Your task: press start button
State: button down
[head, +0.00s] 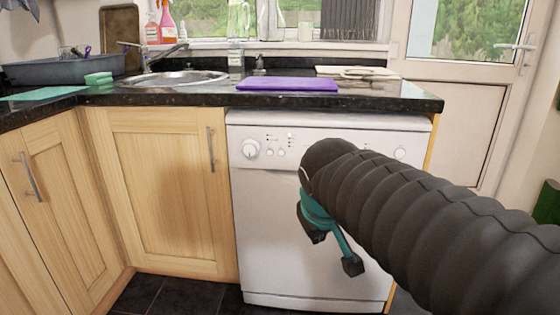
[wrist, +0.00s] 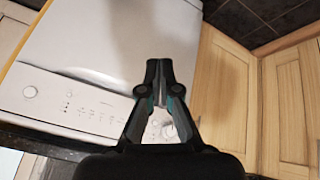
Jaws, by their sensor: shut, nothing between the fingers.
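A white dishwasher (head: 300,215) stands under the dark counter, its control panel (head: 340,143) along its top. The panel has a large round dial (head: 250,148) at left, small buttons (head: 275,152) beside it and a round button (head: 400,154) at right. I cannot read which one is the start button. In the wrist view the panel is upside down: the round button (wrist: 30,92) is at left, and the dial (wrist: 168,131) is partly behind my gripper (wrist: 159,68). My gripper (head: 334,250) is shut and empty in front of the dishwasher door. My arm hides part of the panel.
Wooden cupboards (head: 160,190) stand left of the dishwasher. The black counter (head: 190,98) above holds a purple mat (head: 287,84), a sink (head: 175,79) and a grey basin (head: 65,69). A white door (head: 460,125) is at right. Dark floor tiles (head: 165,295) show below.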

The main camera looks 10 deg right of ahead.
aim_at(281, 153)
jog(key=w+a+r+n+h+b, duration=0.1)
jog(key=w+n+b, duration=0.1)
jog(key=w, duration=0.9)
jog(key=w+a+r+n+t+h+b, duration=0.1)
jog(key=w+a+n+b, duration=0.1)
jog(key=w, duration=1)
jog(key=shift+t+h, duration=0.3)
jog(key=shift+w+a, duration=0.1)
jog(key=shift+w, duration=0.05)
jog(key=shift+w+d+p, duration=0.45)
jog(key=shift+w+p, duration=0.25)
jog(key=shift+w, duration=0.7)
jog(key=shift+w+d+p, duration=0.5)
jog(key=shift+w+p, duration=0.25)
jog(key=shift+w, duration=0.6)
jog(key=shift+w+d+p, duration=0.45)
jog(key=shift+w+p, duration=0.25)
jog(key=shift+w, duration=0.7)
jog(key=shift+w, duration=0.1)
jog(key=shift+w+d+f, duration=0.1)
jog(key=shift+w, duration=0.15)
